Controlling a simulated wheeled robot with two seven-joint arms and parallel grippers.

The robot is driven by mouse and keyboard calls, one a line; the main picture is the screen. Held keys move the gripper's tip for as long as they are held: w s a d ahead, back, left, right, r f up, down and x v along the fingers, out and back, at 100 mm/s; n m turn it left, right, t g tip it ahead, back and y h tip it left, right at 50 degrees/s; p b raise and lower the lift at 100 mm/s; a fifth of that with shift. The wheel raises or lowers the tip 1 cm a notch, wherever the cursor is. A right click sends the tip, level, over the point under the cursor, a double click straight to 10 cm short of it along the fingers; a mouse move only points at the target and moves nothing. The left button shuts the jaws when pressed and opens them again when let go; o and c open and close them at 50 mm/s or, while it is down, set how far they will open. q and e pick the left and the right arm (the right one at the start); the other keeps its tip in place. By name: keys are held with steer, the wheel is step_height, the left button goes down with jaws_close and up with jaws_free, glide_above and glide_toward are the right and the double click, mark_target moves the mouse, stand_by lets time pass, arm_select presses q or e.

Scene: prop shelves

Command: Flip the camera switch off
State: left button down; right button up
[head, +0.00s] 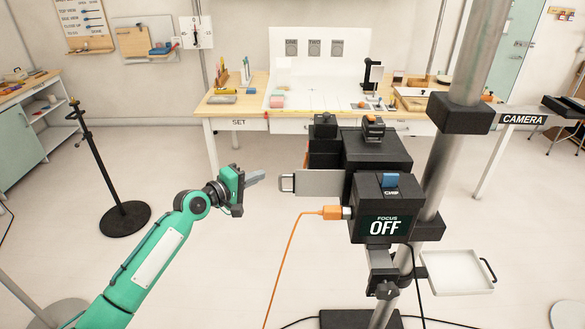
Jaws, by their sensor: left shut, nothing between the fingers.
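The black camera (376,150) is mounted on a metal column right of centre. Its near box (366,228) has a display reading "FOCUS OFF". A blue switch (390,181) sits on the upper part of that box; its exact tilt is too small to tell. My left gripper (259,176), on a green arm, is shut and empty. It is left of the camera, apart from it, with its tips pointing right toward a grey plate (318,183) with a handle on the camera's left side. My right gripper is not in view.
An orange cable (294,242) hangs from a plug on the box's left side. The column (452,150) stands right of the camera, with a small tray (457,270) low beside it. A work table (232,112) stands behind. Open floor lies left of the camera.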

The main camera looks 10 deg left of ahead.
mark_target(306, 161)
arm_select(q)
steer(key=w+d+f+p, duration=0.1)
steer(key=w+d+p, duration=0.3)
steer(key=w+d, duration=0.3)
steer(key=shift+w+d+f, duration=0.3)
steer(key=shift+w+d, duration=0.05)
steer(key=shift+d, duration=0.4)
steer(key=shift+d+f+t+b, duration=0.15)
steer(key=shift+d+t+b, duration=0.15)
steer(key=shift+b, duration=0.85)
